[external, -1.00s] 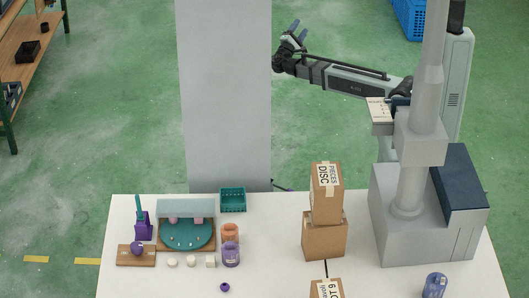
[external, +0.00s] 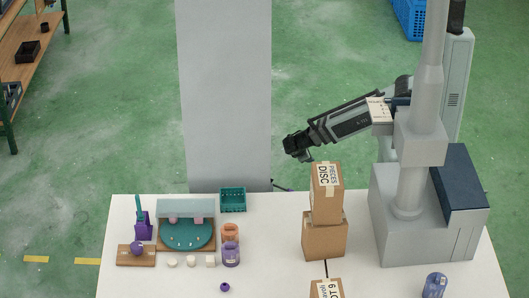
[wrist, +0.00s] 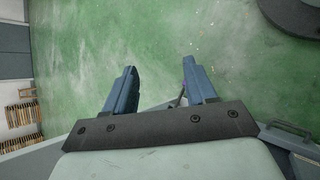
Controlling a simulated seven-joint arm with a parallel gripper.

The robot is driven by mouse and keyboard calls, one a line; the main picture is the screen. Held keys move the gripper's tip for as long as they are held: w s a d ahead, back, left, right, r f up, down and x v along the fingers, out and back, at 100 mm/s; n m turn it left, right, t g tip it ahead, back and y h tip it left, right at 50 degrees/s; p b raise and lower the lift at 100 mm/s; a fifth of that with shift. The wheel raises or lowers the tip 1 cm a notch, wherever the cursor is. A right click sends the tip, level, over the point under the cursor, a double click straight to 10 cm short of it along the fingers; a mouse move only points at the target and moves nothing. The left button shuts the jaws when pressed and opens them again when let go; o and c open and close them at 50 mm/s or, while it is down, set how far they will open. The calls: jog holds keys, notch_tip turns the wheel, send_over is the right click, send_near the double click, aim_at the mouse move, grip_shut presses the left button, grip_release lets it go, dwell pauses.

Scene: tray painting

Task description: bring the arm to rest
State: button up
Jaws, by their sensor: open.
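My gripper (wrist: 157,88) shows in the wrist view with its two blue fingers spread apart and nothing between them but green floor. In the external view the dark end of my arm (external: 299,147) is held in the air beyond the table's far edge, up and left of the stacked boxes. The fingers are hard to make out there. The teal painting tray (external: 187,233) sits on the table at the left, well away from my gripper.
Stacked cardboard boxes (external: 325,238) stand on the white table (external: 275,270), near my arm in the picture. A grey pillar (external: 225,90) rises left of my gripper. A teal basket (external: 233,199), an orange jar (external: 230,232) and a purple jar (external: 231,255) stand right of the tray.

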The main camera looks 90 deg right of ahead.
jog(key=s+a+f+y, duration=0.2)
jog(key=s+a+f, duration=0.2)
jog(key=a, duration=0.3)
jog(key=s+a+f+m+g+y, duration=0.1)
jog(key=s+a+f+y, duration=0.2)
jog(key=s+a, duration=0.2)
jog(key=s+a+f+m+y, duration=0.1)
jog(key=s+a+f, duration=0.3)
jog(key=a, duration=0.6)
jog(key=shift+s+f+g+y, duration=0.3)
jog(key=shift+s+g+y, duration=0.1)
jog(key=shift+s+y, duration=0.4)
